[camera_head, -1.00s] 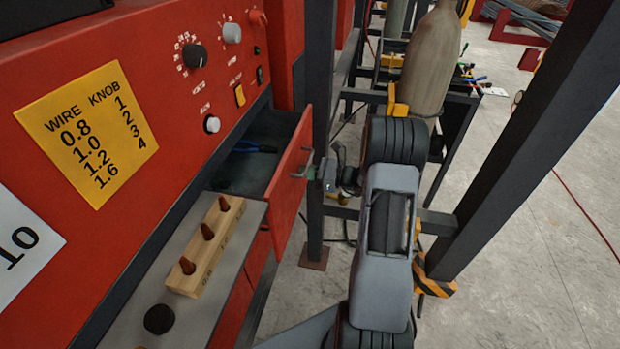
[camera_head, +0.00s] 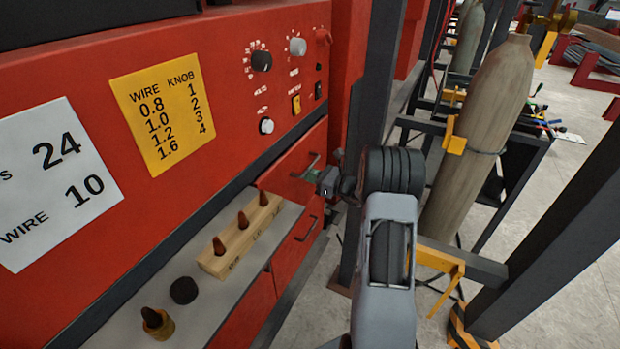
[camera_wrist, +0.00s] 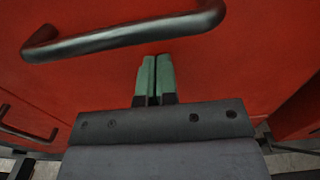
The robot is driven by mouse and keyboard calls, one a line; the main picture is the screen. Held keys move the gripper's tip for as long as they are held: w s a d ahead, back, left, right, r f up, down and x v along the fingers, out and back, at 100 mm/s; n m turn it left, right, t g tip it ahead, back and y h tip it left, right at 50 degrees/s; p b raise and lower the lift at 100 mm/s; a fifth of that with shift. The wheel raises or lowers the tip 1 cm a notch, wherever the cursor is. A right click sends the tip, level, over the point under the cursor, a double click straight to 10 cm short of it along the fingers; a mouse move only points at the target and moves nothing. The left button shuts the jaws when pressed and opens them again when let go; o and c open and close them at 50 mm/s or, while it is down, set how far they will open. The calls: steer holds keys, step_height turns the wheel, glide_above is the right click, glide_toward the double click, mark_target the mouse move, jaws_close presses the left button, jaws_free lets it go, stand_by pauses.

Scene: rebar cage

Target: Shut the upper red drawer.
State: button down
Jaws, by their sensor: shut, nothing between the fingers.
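The upper red drawer (camera_head: 292,167) sits in the red cabinet, its front close to the cabinet face in the head view; its inside no longer shows. Its dark bar handle (camera_head: 306,167) also spans the top of the wrist view (camera_wrist: 125,35). My gripper (camera_head: 312,176) is at the drawer front beside the handle. In the wrist view its green fingertips (camera_wrist: 156,72) are together, empty, and point at the red front just below the handle. They look to be at or very near the surface; exact contact cannot be told.
A lower red drawer (camera_head: 297,245) with a handle is below. A grey shelf (camera_head: 215,292) holds a wooden block (camera_head: 240,236) with several brown tips, left of the arm. A dark post (camera_head: 372,130) stands right behind my gripper, and a gas cylinder (camera_head: 480,135) further right.

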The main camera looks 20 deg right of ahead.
steer(key=shift+w+a+r, duration=0.1)
steer(key=shift+w+r, duration=0.05)
steer(key=shift+r, duration=0.05)
